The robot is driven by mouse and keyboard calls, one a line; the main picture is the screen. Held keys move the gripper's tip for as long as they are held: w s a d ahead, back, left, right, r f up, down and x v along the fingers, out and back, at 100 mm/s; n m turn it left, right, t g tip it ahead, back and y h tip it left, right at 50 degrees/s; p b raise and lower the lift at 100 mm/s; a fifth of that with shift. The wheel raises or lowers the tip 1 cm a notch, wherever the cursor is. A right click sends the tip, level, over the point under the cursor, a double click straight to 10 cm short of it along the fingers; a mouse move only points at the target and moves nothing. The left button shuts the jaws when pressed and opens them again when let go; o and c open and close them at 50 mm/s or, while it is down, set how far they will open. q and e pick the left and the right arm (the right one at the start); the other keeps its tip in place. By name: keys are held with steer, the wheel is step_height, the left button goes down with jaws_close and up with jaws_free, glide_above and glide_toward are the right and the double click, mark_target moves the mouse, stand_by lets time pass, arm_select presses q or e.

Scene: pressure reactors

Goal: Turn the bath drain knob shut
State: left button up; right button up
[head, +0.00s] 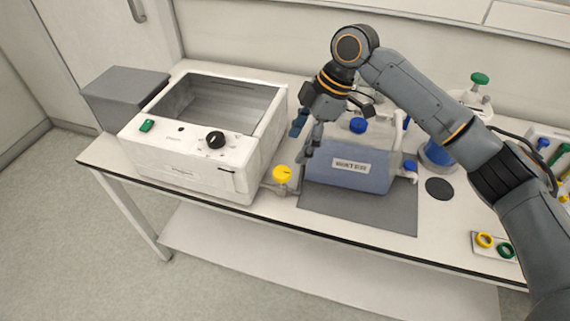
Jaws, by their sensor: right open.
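The white bath (190,165) stands on the left part of the bench, with an open basin on top and a black dial on its front panel. The yellow drain knob (282,174) sits on a short drain fitting at the bath's lower right corner. My right gripper (305,142) is open and empty, fingers pointing down, above and slightly right of the knob, apart from it in the picture. The left gripper is not in view.
A water container (349,173) with a blue cap stands on a grey mat (378,221) right of the knob, close to my right gripper. Yellow and green rings (494,244) lie at the right. The front bench strip is clear.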

mark_target(282, 172)
steer(key=x, duration=0.8)
steer(key=shift+w, duration=0.1)
steer(key=shift+a+f, duration=0.15)
steer(key=shift+f, duration=0.35)
steer(key=c, duration=1.2)
steer(key=shift+o, duration=0.2)
steer(key=shift+r+p, duration=0.15)
steer(key=shift+p, duration=0.45)
steer(key=m+t+p, duration=0.1)
steer(key=m+p, duration=0.3)
steer(key=p, duration=0.2)
steer(key=m+t+h+p, duration=0.1)
steer(key=m+t+p, duration=0.1)
steer(key=m+p, duration=0.3)
steer(key=s+m+t+h+p, duration=0.1)
steer(key=m+p, duration=0.3)
steer(key=p, duration=0.4)
steer(key=shift+a+r+m+p, duration=0.15)
steer(key=shift+a+m+p, duration=0.1)
steer(key=shift+m+p, duration=0.05)
steer(key=shift+m+t+h+p, duration=0.4)
steer(key=shift+m+p, duration=0.55)
steer(key=shift+m, duration=0.15)
steer(key=shift+f+m+h+p, duration=0.25)
steer(key=shift+m+h+p, duration=0.3)
steer(key=shift+m, duration=0.55)
steer(key=shift+w, duration=0.1)
